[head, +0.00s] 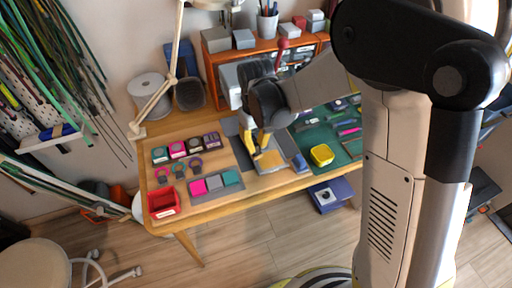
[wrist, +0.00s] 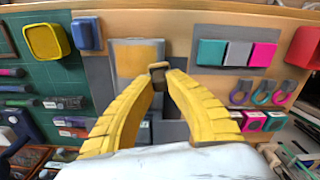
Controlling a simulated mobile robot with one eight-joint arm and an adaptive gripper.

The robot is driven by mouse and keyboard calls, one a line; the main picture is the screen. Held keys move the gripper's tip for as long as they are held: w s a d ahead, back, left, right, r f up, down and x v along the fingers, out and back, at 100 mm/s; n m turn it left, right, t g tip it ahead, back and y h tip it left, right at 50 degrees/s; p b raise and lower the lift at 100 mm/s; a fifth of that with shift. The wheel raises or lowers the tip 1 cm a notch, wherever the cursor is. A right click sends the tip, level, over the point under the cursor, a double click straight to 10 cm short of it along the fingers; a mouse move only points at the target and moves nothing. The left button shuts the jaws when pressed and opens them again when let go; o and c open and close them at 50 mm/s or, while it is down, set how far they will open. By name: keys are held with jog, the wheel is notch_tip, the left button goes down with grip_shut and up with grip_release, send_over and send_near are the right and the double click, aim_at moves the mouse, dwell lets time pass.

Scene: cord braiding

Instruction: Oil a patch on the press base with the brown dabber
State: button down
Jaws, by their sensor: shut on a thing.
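My gripper (head: 257,152) is over the middle of the wooden bench, its yellow fingers pointing down. In the wrist view its fingertips (wrist: 159,74) are closed on the small brown dabber (wrist: 158,66). The dabber's lower end is hard to make out. The press base (head: 271,168) is a grey plate with a tan-orange patch on it, right by the fingertips. In the wrist view the patch (wrist: 137,55) lies just beyond and left of the dabber. I cannot tell whether the dabber touches it.
A yellow tub (head: 321,155) and a green mat (head: 350,148) with tools lie to the right. Pink, grey and teal blocks (head: 214,181) and a red bin (head: 163,203) are to the left. A white spool (head: 149,92) stands behind.

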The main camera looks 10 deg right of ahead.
jog(key=shift+r+p, duration=1.3)
jog(key=shift+r, duration=0.85)
